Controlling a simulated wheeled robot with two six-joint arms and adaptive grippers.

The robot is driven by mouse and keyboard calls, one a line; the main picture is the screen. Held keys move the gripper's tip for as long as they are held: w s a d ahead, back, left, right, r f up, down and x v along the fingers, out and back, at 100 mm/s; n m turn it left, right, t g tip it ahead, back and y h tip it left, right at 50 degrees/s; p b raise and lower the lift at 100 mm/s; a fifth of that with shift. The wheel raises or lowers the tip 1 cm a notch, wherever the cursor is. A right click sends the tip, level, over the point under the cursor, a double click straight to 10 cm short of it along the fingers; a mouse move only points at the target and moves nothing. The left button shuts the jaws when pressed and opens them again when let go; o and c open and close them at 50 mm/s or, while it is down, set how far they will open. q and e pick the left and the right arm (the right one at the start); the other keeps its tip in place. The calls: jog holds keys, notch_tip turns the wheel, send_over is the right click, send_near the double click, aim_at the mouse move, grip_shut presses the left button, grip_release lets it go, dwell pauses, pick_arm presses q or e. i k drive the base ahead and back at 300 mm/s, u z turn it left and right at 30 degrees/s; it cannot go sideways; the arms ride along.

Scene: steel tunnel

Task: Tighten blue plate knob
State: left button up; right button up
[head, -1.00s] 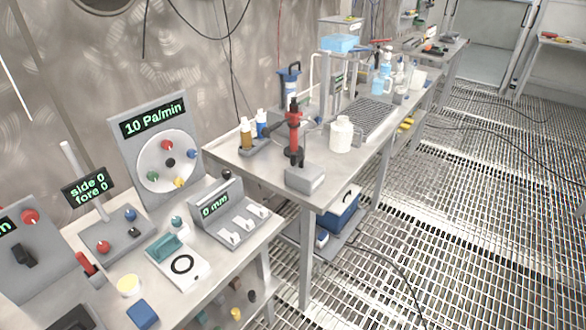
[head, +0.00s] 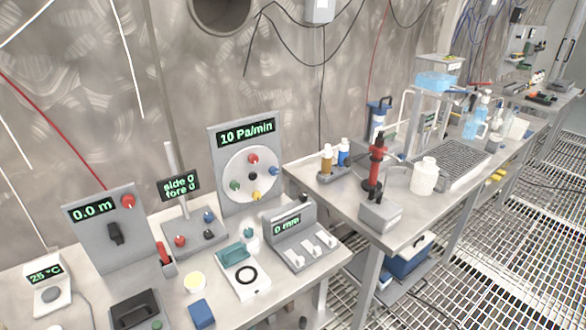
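A grey upright panel (head: 216,152) with a "10 Pa/min" display (head: 246,132) stands on the near bench in the head view. Its round white plate (head: 240,166) carries several small knobs. The blue knob (head: 273,170) is at the plate's right edge. A red knob (head: 253,159) is at the top, a green knob (head: 235,185) at the left, a yellow knob (head: 256,195) at the bottom and a black knob (head: 253,176) in the middle. How tight the blue knob is cannot be told. Neither of my grippers is in view.
A "side 0 fore 0" box (head: 190,236) with its own red and blue knobs stands left of the panel. A "0 mm" box (head: 290,222) with white switches stands at right. A second bench (head: 340,200) holds bottles and a red tool (head: 377,163). Grated floor (head: 500,255) is clear at right.

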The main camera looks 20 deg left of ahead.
aim_at(273, 170)
jog(key=k, duration=0.5)
jog(key=u, duration=1.2)
jog(key=i, duration=0.75)
jog(key=z, duration=1.9)
jog(key=i, duration=0.25)
jog(key=u, duration=0.1)
